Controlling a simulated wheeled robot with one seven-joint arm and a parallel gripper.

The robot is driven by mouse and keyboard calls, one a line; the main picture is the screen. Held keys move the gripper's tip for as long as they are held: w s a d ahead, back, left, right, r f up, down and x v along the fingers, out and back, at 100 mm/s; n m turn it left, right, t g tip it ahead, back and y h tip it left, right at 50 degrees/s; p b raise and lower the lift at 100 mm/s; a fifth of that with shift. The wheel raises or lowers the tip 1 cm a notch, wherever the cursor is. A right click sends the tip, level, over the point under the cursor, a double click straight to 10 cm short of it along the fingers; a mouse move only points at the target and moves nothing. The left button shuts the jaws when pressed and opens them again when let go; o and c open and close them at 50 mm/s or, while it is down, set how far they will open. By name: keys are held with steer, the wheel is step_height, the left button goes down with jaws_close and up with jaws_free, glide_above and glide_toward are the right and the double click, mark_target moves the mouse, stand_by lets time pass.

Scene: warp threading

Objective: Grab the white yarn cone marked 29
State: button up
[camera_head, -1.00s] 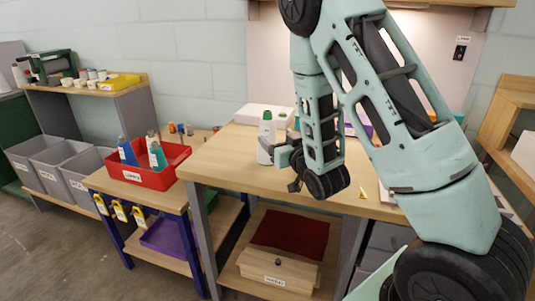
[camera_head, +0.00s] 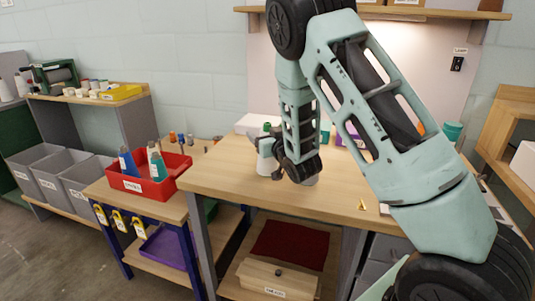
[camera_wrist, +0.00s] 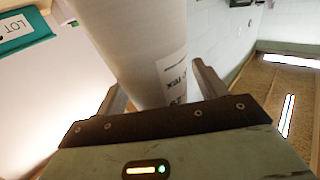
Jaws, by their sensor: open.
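A white yarn cone (camera_wrist: 145,45) fills the middle of the wrist view, with a printed label whose upside-down text is only partly legible. My gripper (camera_wrist: 158,82) is open, with one finger on each side of the cone; whether either finger touches it I cannot tell. In the head view my gripper (camera_head: 262,152) is low over the left part of the wooden workbench (camera_head: 225,180). It hides most of the white cone (camera_head: 267,167) there.
Green-topped items stand behind my gripper. A red bin (camera_head: 172,180) with several cones sits on the lower side table to the left. A small yellow piece (camera_head: 361,205) lies on the bench front. The bench's middle is largely clear.

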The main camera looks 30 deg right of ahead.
steer(key=c, duration=1.4)
jaws_close()
steer(key=shift+r, duration=0.15)
